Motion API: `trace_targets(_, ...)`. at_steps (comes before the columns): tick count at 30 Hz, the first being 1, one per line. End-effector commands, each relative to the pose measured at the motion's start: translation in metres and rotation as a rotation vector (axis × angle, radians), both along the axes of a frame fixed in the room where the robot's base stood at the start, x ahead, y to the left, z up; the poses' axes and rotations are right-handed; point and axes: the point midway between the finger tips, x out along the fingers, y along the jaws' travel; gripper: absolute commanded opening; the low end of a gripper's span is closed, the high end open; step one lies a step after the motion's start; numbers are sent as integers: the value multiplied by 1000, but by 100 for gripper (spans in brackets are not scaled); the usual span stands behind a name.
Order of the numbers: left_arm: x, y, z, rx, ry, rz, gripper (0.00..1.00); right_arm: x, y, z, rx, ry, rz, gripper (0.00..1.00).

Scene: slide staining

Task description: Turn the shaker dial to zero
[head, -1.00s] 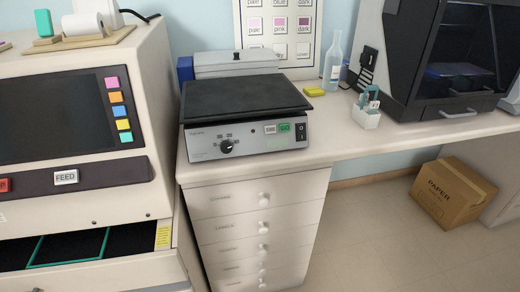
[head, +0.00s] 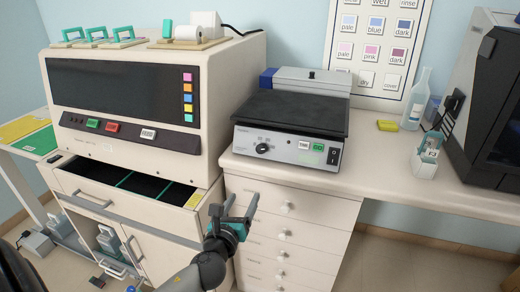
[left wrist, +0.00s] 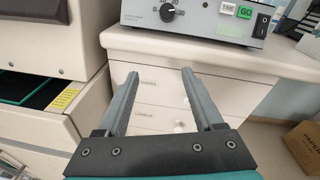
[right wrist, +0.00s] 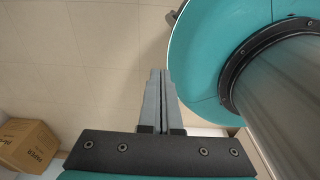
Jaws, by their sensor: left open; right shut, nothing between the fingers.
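The shaker (head: 290,132) is a pale box with a black flat platform on the bench. Its round black dial (head: 262,148) is on the left of the front panel, with TIME and green GO buttons and a black switch to the right. The dial also shows at the top of the left wrist view (left wrist: 167,13). My left gripper (head: 240,204) is open and empty, below and in front of the shaker, before the drawers. My right gripper (right wrist: 158,75) is shut and empty over the floor, and is not in the head view.
A large cream machine (head: 150,110) with an open drawer (head: 130,190) stands left of the shaker. Drawers with knobs (head: 285,235) are under the bench. A bottle (head: 415,100), a yellow block (head: 388,125) and a small holder (head: 428,155) stand to the right.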

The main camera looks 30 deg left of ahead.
Motion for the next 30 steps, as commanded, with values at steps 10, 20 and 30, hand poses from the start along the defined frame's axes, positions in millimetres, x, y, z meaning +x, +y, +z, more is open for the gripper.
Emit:
trace_targets(10, 15, 0, 55, 207, -67, -19, 69, -1, 13, 1, 17, 2, -1, 0)
trace_targets(20, 61, 14, 53, 201, -66, -19, 69, 0, 6, -5, 8, 1, -3, 0)
trace_targets(30, 110, 29, 53, 200, -66, -18, 69, 3, 1, -15, 2, -7, -8, 0)
